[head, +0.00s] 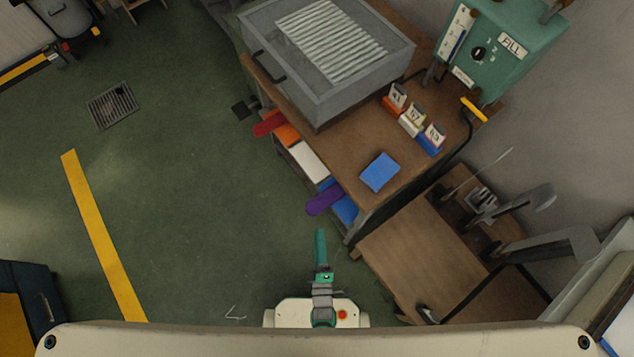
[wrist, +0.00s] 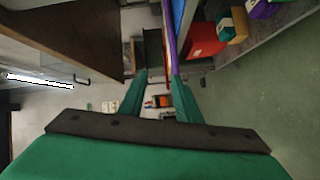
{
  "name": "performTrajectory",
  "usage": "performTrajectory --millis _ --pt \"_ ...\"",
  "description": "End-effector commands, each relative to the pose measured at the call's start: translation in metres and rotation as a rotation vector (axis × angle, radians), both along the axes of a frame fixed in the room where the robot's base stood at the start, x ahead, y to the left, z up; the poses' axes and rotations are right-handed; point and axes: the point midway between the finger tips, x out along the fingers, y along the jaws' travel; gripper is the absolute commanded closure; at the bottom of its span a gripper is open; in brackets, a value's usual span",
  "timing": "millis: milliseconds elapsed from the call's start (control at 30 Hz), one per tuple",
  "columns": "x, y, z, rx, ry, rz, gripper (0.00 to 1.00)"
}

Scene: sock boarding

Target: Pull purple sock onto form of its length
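In the head view, a flat purple sock (head: 323,200) sticks out from the open shelf under the brown table, past its front edge. My gripper (head: 320,234) is just below it in the picture, with a small gap between. In the wrist view, my green fingers (wrist: 157,76) stand apart with nothing clearly between them. The purple sock (wrist: 171,48) shows there edge-on as a thin strip by the right fingertip; I cannot tell whether they touch. Pale grey foot-like forms (head: 525,202) and (head: 555,239) stand at the right; their lengths cannot be read.
Red (head: 268,123), white (head: 308,161) and other coloured pieces stick out along the shelf. The brown table (head: 347,137) carries a grey ribbed-top box (head: 325,55), a blue cloth (head: 379,172) and numbered cards (head: 415,115). A green "FILL" machine (head: 500,48) stands behind.

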Motion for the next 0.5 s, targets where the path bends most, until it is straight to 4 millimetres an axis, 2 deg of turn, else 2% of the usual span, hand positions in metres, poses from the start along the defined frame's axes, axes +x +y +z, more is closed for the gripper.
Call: performTrajectory --millis 33,267,467,500 --pt "-0.013 -0.001 0.016 0.072 0.016 -0.009 0.7" --pt "-0.05 -0.001 0.097 0.439 0.085 -0.064 0.7" --pt "-0.075 0.001 0.185 0.769 0.138 -0.123 0.7" --pt "-0.079 0.002 0.204 0.836 0.147 -0.136 0.7"
